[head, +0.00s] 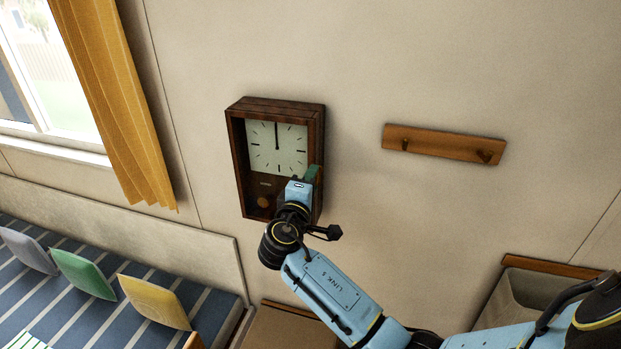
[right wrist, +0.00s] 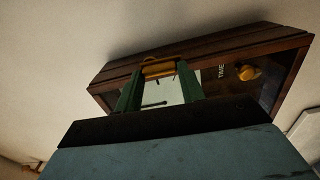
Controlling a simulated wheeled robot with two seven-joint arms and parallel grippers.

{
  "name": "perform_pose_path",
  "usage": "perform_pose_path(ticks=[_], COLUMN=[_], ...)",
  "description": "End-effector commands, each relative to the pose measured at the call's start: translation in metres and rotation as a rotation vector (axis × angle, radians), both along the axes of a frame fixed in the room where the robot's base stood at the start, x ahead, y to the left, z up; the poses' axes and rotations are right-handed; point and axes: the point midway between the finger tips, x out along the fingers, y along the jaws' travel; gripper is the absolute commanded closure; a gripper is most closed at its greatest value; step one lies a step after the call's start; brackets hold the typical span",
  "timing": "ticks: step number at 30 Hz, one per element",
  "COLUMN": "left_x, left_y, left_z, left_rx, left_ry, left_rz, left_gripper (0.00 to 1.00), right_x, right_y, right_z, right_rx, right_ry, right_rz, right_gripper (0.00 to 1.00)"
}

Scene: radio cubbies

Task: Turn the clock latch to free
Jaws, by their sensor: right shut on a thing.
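The wall clock (head: 275,104) has a dark wooden case, a pale face and a brass pendulum bob (head: 263,202). My right gripper (head: 313,174) is at the right side of the case, level with the lower edge of the face. In the right wrist view its green fingers (right wrist: 158,88) are shut on a small brass latch (right wrist: 158,67) at the clock's edge. The latch is hidden behind my gripper in the head view, and its exact angle is hard to tell. My left gripper is in neither view.
A wooden peg rail (head: 445,144) is on the wall to the right of the clock. A yellow curtain (head: 120,100) hangs by the window at left. A striped bench with cushions (head: 152,302) is below left. The wall between clock and rail is bare.

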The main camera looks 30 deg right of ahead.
Motion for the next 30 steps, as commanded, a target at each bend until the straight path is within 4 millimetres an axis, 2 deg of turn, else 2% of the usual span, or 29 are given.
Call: perform_pose_path(ticks=[20, 21, 25, 30], left_x=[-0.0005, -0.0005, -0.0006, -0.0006], left_y=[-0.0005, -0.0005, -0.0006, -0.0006], left_z=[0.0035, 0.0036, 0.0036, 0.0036], left_rx=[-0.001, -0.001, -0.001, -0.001], left_ry=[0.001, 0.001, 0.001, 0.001], left_rz=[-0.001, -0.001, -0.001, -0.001], left_gripper=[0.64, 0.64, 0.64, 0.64], right_x=[-0.0007, -0.0007, -0.0006, -0.0006], right_y=[0.0002, 0.0002, 0.0000, -0.0001], right_z=[-0.0012, -0.0012, -0.0010, -0.0007], right_rx=[-0.040, -0.040, -0.039, -0.039], right_ry=[0.048, 0.048, 0.047, 0.046], right_rz=[0.001, 0.001, 0.001, 0.001], right_gripper=[0.84, 0.57, 0.40, 0.39])
